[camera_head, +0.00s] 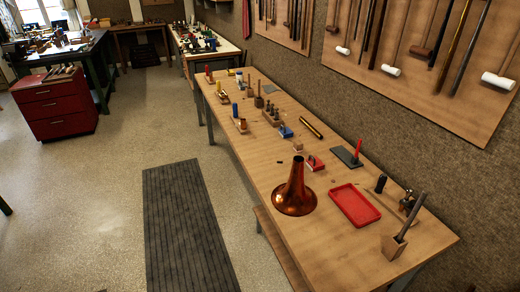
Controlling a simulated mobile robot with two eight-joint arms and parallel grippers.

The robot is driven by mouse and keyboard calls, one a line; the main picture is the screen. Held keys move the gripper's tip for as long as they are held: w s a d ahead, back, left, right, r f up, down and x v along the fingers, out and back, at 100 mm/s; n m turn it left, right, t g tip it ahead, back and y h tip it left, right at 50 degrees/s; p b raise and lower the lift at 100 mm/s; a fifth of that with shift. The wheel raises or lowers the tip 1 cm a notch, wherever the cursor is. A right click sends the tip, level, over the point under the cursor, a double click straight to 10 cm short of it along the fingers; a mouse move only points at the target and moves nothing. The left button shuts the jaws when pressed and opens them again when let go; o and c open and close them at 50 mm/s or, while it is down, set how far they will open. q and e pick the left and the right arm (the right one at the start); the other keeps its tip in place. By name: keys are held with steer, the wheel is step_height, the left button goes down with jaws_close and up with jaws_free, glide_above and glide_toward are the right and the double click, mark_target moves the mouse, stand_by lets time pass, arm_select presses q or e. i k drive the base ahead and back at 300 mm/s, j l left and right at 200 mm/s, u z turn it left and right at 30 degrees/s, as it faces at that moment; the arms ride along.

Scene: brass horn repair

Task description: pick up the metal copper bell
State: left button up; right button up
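The copper bell (294,192) stands on the long wooden workbench (262,158), flared rim down and narrow neck pointing up. It is shiny and orange-brown, and it sits near the bench's left edge, toward the near half. Nothing covers it. Neither of my grippers shows in the head view.
A red tray (355,205) lies right of the bell. A small red block (315,163) and a dark plate with a red-handled tool (347,156) are behind it. A wooden block holding a tool (396,245) stands near the front. A grey mat (186,225) covers floor left of the bench.

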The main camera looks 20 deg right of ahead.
mark_target(294, 198)
steer(key=i+j+z, duration=0.3)
steer(key=i, duration=0.15)
steer(key=i+j+z, duration=0.3)
steer(key=i+j, duration=0.15)
